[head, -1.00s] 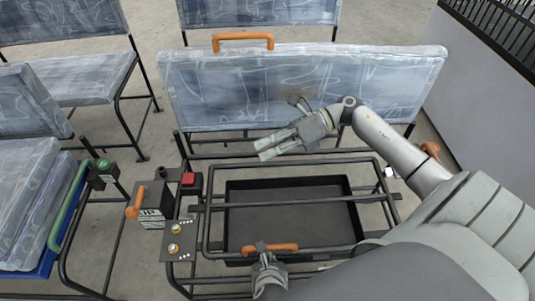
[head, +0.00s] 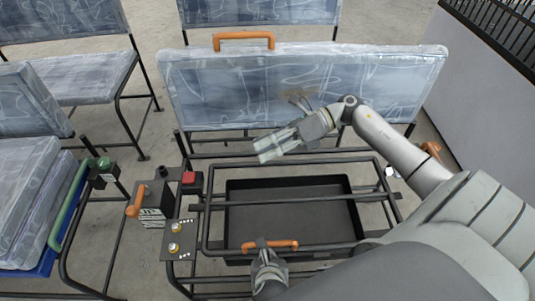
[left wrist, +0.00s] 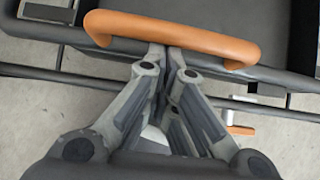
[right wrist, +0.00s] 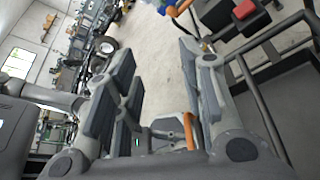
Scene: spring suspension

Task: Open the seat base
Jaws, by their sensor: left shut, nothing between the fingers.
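The seat base is a black tubular frame (head: 290,203) over an open black tray (head: 235,228). An orange handle (head: 284,245) is on its front bar. The frame lies roughly level. My left gripper (head: 262,243) is at the left half of this handle. In the left wrist view its closed fingertips (left wrist: 170,52) reach the near edge of the orange handle (left wrist: 190,38), with nothing held between them. Part of the tips is hidden by the handle. My right gripper (head: 275,147) hangs over the back of the frame, empty, its fingers (right wrist: 150,90) apart in the right wrist view.
The pale blue seat back (head: 300,88) stands behind, with an orange handle (head: 243,37) on top. Left of the frame are a red button box (head: 190,180) and a plate with yellow knobs (head: 176,240). Other seats stand left and behind; a wall (head: 490,90) is right.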

